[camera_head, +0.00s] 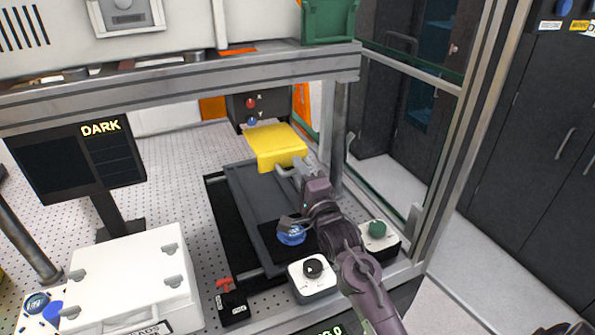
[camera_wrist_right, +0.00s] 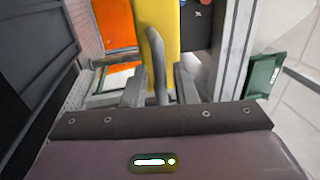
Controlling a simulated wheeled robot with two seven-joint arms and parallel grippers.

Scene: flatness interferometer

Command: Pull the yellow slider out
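The yellow slider (camera_head: 277,146) is a flat yellow block under the frame's crossbar, with a grey bar handle (camera_head: 284,168) on its front. In the right wrist view the slider (camera_wrist_right: 159,25) stands straight ahead, with its curved grey handle (camera_wrist_right: 156,55) in front of it. My right gripper (camera_head: 302,172) is at the handle. In the wrist view its two fingers (camera_wrist_right: 160,88) stand apart on either side of the handle, with gaps showing. The exact contact is hard to see. My left gripper is not in view.
A dark rail tray (camera_head: 248,200) lies below the slider. A blue round part (camera_head: 291,233) sits under my right arm. A white box with a black knob (camera_head: 312,268) and a green-knob box (camera_head: 377,230) stand near my arm. A metal post (camera_head: 338,130) is close right of the slider.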

